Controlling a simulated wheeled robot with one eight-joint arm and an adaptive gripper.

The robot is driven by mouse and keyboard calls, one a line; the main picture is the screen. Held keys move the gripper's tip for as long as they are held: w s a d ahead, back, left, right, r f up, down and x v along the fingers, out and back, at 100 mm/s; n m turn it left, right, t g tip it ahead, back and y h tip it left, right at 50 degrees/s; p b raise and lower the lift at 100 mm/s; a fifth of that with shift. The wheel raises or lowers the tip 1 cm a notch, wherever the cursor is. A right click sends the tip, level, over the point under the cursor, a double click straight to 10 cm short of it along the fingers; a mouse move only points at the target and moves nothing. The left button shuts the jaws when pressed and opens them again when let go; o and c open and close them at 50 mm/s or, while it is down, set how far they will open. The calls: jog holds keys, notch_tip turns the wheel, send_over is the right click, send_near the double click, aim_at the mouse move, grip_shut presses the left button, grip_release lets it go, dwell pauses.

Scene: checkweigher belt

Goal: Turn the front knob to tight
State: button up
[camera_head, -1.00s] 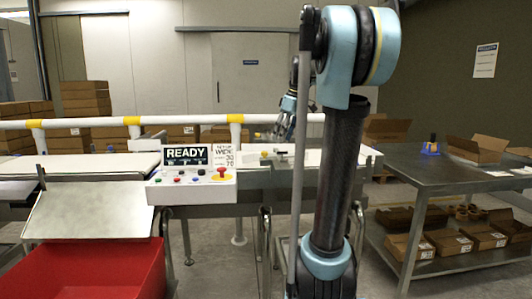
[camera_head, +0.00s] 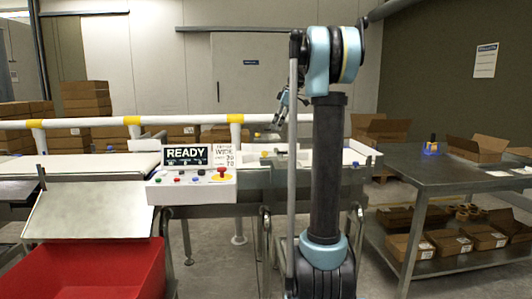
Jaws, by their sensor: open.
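My gripper (camera_head: 281,108) is small in the view, raised above the belt section right of the control panel. It is open with nothing visible between its fingers. Below it, on the white belt section (camera_head: 252,163), small yellow and grey fittings show at the guide (camera_head: 265,154). They are too small to tell which is the front knob or how it is turned. My arm's upright link covers part of that section. The control panel (camera_head: 193,188) has a screen reading READY, several coloured buttons and a red stop knob. A card beside the screen reads WIDE.
A red bin (camera_head: 95,270) stands front left below a metal chute (camera_head: 85,210). A white rail (camera_head: 85,123) with yellow bands runs behind the belt. A grey table (camera_head: 430,172) with open cartons is at the right. Stacked boxes stand back left.

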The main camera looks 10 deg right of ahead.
aim_at(265, 155)
jog(key=x, duration=1.3)
jog(key=shift+a+f, duration=0.1)
jog(key=shift+a, duration=0.05)
jog(key=c, duration=1.1)
